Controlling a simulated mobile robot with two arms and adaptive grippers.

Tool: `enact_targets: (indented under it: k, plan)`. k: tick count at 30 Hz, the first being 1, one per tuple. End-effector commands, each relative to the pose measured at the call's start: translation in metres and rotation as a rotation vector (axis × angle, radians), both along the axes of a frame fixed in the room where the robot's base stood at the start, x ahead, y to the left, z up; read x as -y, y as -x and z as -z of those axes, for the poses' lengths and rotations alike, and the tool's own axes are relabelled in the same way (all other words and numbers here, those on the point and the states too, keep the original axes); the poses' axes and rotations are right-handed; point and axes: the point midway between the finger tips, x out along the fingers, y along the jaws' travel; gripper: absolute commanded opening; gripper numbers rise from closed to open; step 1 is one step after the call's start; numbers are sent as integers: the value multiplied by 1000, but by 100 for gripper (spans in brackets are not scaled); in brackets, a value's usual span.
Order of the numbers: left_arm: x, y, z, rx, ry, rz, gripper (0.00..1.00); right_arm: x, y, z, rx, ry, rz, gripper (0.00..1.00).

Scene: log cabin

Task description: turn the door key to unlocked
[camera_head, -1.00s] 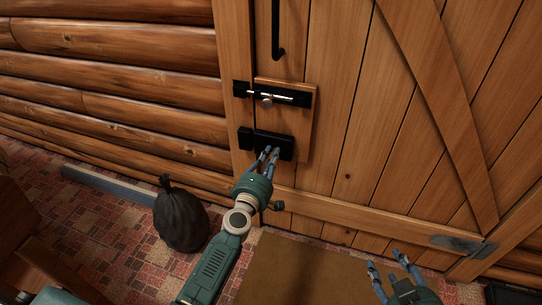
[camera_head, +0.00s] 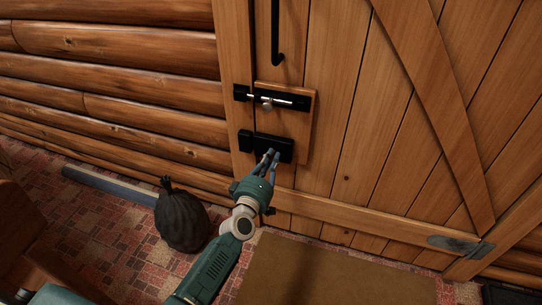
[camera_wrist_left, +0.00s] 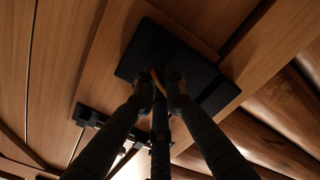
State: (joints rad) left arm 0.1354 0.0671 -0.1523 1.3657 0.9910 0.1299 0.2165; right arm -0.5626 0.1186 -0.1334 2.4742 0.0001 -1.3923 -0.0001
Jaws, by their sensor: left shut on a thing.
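The black lock box (camera_head: 282,143) is mounted on the wooden door (camera_head: 345,120), near its left edge. My left gripper (camera_head: 270,155) reaches up to the front of this box in the head view. In the left wrist view, the dark lock box (camera_wrist_left: 172,50) lies straight ahead. There my left gripper (camera_wrist_left: 160,88) is shut on a small brass-coloured key (camera_wrist_left: 158,82) at the box's face. The fingers hide most of the key, and I cannot tell how far it is turned. My right gripper is not in view.
A sliding bolt (camera_head: 285,99) sits above the lock box, with a black door handle (camera_head: 275,35) higher up. A dark sack (camera_head: 181,220) stands on the floor left of my arm. A brown mat (camera_head: 330,270) lies before the door.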

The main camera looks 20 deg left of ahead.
Motion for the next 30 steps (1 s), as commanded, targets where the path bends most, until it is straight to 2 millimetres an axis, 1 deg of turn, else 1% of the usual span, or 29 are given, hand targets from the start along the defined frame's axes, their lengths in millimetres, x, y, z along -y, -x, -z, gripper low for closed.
enact_targets:
  k: [1, 2, 3, 4, 5, 7, 14, 15, 16, 21, 24, 30]
  plan:
    - [0, 0, -3, 2, -48, 0, 0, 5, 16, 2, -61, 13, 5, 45]
    - [0, 0, -3, 3, -76, -1, 0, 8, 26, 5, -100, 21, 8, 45]
    - [0, 0, -3, 5, -114, 0, 0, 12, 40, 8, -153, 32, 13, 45]
    - [1, 0, -3, 5, -142, 0, 0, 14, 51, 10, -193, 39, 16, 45]
    - [1, 0, -3, 5, -171, 1, 0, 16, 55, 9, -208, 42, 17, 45]
    - [1, 0, -3, 9, -237, 1, 0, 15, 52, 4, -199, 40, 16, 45]
    - [2, 0, -3, 16, -455, 1, 0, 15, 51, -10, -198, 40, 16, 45]
    - [2, 0, -2, 17, -493, 1, 0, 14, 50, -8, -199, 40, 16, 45]
    - [2, 0, -2, 18, -523, 2, 0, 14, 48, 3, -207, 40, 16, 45]
    - [3, 0, -2, 24, -682, 1, 0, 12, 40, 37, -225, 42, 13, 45]
    - [3, 0, -1, 27, -771, 0, 0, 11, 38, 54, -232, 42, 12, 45]
    - [3, 0, 0, 32, -927, 1, 0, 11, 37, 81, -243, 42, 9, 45]
